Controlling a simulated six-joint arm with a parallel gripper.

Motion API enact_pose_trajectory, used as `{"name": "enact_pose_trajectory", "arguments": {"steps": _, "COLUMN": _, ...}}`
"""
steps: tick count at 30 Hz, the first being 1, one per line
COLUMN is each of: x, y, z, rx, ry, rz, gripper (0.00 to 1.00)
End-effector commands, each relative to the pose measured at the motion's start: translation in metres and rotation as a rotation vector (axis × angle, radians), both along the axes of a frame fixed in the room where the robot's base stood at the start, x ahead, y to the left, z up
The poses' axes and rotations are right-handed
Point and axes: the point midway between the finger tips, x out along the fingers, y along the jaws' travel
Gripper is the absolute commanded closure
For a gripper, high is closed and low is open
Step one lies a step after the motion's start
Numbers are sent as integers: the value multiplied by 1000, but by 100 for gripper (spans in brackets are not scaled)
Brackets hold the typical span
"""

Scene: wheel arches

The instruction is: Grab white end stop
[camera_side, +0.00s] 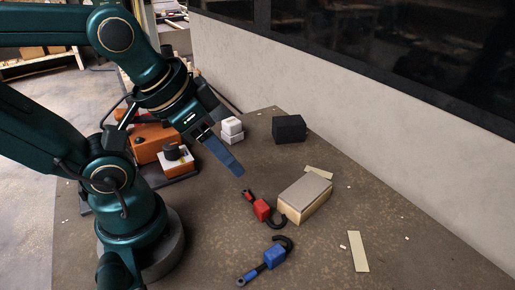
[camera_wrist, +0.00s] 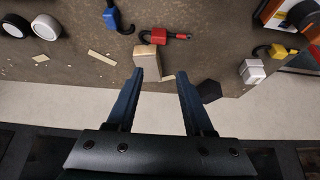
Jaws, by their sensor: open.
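The white end stop (camera_side: 231,132) is a small stepped white block on the table, behind my gripper in the side view. In the wrist view the white end stop (camera_wrist: 252,72) lies right of the jaws, near the table edge. My gripper (camera_side: 238,172) is tilted downward above the table, in front of the end stop and apart from it. In the wrist view the two blue fingers of my gripper (camera_wrist: 161,75) are spread, with nothing held between them.
A black block (camera_side: 289,129) stands right of the end stop. A wooden block (camera_side: 305,197), a red hook (camera_side: 261,210) and a blue hook (camera_side: 274,256) lie nearer. An orange unit (camera_side: 152,141) stands left. A yellow hook (camera_wrist: 275,50) and two wheels (camera_wrist: 46,27) show in the wrist view.

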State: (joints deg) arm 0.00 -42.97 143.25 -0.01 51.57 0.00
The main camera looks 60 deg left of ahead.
Motion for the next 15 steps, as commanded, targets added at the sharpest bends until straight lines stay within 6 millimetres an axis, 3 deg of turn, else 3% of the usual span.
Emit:
{"name": "enact_pose_trajectory", "arguments": {"steps": 1, "x": 0, "y": 0, "z": 0, "rx": 0, "ry": 0, "rz": 0, "gripper": 27}}
{"name": "enact_pose_trajectory", "arguments": {"steps": 3, "x": 0, "y": 0, "z": 0, "rx": 0, "ry": 0, "rz": 0, "gripper": 10}}
{"name": "enact_pose_trajectory", "arguments": {"steps": 15, "x": 1, "y": 0, "z": 7, "rx": 0, "ry": -3, "rz": 0, "gripper": 10}}
